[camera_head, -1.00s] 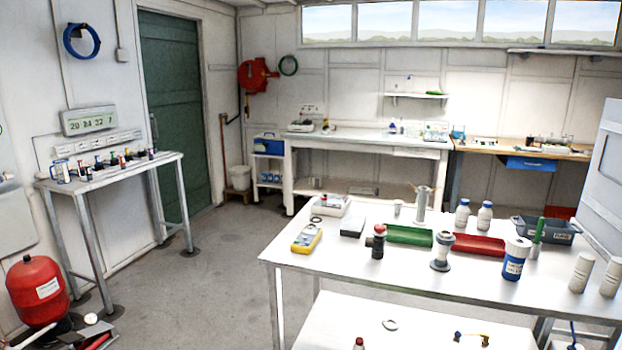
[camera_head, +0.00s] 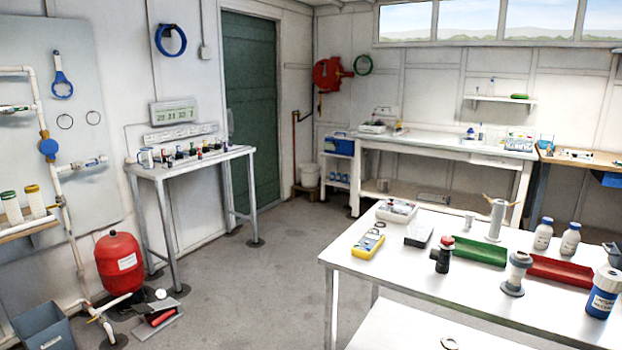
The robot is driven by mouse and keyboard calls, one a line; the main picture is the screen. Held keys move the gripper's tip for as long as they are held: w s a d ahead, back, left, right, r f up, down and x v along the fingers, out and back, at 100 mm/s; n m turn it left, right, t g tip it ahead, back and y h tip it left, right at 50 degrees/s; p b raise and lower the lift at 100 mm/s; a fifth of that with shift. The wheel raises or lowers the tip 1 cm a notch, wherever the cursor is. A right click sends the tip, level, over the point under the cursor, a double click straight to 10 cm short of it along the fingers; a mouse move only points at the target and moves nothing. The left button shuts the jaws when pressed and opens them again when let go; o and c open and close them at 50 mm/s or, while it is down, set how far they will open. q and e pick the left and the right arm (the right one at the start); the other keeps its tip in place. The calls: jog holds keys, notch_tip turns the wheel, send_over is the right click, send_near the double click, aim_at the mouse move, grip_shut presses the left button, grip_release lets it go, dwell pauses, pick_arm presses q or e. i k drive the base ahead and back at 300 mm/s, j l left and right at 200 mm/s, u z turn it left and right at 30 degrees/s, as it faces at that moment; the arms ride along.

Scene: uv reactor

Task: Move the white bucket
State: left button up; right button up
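Neither of my grippers shows in the head view.
A white table (camera_head: 400,262) with bottles, trays and tools fills the right foreground. A narrow side table (camera_head: 170,172) stands by the left wall. A red tank (camera_head: 120,263) and a grey bin (camera_head: 44,328) are at lower left. Open floor (camera_head: 255,275) lies between them.

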aim_at(309, 172)
jog(key=i+j+u, duration=0.2)
jog(key=i+u, duration=0.15)
jog(key=i, duration=0.2)
jog(key=i+u, duration=0.35)
jog(key=i, duration=0.2)
jog(key=i+l+u, duration=0.1)
jog(key=i+u, duration=0.2)
jog(key=i, duration=0.25)
jog(key=i+j+z, duration=0.1)
jog(key=i, duration=0.35)
jog(key=i+j, duration=0.1)
jog(key=i, duration=0.3)
jog(key=i+j+z, duration=0.15)
jog(key=i, duration=0.3)
jog(key=i+j+z, duration=0.1)
jog(key=i, duration=0.35)
jog(key=i+l+z, duration=0.25)
jog(key=z, duration=0.15)
jog(key=i+z, duration=1.15)
jog(key=i+l+u, duration=0.15)
jog(key=i+u, duration=0.25)
jog(key=i, duration=2.2)
jog(key=i+l, duration=0.15)
jog(key=i, duration=0.7)
